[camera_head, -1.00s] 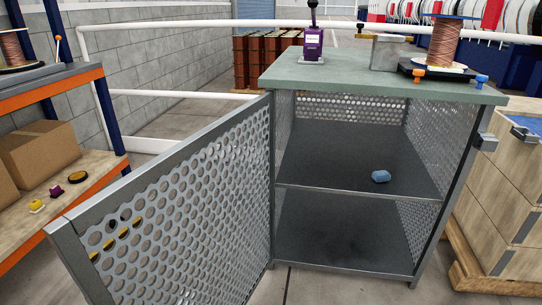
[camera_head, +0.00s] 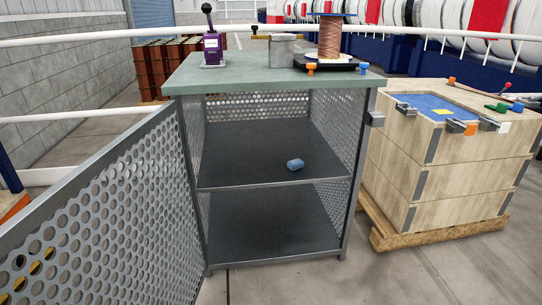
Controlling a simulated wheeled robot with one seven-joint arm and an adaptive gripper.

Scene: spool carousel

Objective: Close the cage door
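The cage door (camera_head: 110,200) is a grey perforated metal panel in a frame. It stands wide open, hinged at the cage's left front post and swung out toward me at the left. The cage (camera_head: 268,186) has a green top, perforated side and back walls and a dark middle shelf. Its front is open. A small blue object (camera_head: 295,164) lies on the middle shelf. A latch piece (camera_head: 376,119) sits on the right front post. My gripper is not in view.
On the cage top are a purple lever device (camera_head: 212,48), a grey block (camera_head: 280,52) and a copper spool (camera_head: 330,38). A wooden crate (camera_head: 440,160) on a pallet stands at the right. White rails run behind. Floor in front of the cage is clear.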

